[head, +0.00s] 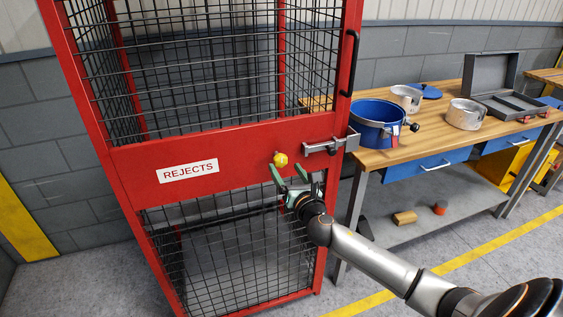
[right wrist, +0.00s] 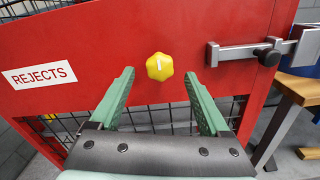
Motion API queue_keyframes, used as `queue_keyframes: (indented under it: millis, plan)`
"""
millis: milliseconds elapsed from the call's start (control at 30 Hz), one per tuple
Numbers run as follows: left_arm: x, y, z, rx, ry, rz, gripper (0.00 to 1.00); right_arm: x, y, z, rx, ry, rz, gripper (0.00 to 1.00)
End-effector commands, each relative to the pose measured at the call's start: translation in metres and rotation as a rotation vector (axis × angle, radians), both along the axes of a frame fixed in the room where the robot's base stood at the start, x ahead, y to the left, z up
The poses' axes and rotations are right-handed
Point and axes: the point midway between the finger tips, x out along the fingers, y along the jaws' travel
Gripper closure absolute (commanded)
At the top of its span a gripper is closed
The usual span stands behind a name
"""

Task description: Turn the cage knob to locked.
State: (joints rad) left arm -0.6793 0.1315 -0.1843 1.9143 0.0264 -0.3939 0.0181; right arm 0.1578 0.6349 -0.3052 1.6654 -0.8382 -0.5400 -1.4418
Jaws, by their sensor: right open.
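The cage (head: 230,165) is a tall red frame with black wire mesh and a white REJECTS sign. Its yellow knob (head: 281,160) sits on the red cross panel, left of a grey sliding latch. In the right wrist view the knob (right wrist: 160,66) is lobed, with a white mark running nearly upright. My right gripper (head: 288,171) is open just below and in front of the knob. In the right wrist view its green fingers (right wrist: 160,88) point toward the panel, with the knob centred beyond the gap between them, apart from both. My left gripper is out of view.
The grey latch (head: 325,147) and a black door handle (head: 348,62) are at the cage's right side. A wooden workbench (head: 440,143) stands to the right, with a blue pot (head: 375,128), metal parts and an open grey case (head: 493,80).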

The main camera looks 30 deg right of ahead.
Motion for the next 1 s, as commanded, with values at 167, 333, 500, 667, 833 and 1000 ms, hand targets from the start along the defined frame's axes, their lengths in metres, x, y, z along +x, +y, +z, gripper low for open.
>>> queue_keyframes:
  millis: [167, 333, 500, 667, 833, 1000]
  plan:
    - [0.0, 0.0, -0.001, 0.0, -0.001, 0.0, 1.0, 0.026, -0.006, 0.0, 0.002, -0.001, -0.001, 0.2]
    - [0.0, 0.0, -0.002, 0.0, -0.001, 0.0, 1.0, 0.039, -0.009, 0.0, 0.001, 0.0, 0.0, 0.2]
    - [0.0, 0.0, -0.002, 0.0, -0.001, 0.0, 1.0, 0.043, -0.01, -0.001, 0.0, 0.001, 0.0, 0.2]
    - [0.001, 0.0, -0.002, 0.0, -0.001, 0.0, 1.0, 0.043, -0.01, -0.001, 0.0, 0.001, 0.0, 0.2]
    - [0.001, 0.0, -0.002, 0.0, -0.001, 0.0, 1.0, 0.043, -0.01, -0.001, 0.001, 0.001, 0.0, 0.33]
    - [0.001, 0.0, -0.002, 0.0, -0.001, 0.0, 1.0, 0.043, -0.01, -0.001, 0.001, 0.001, 0.0, 0.52]
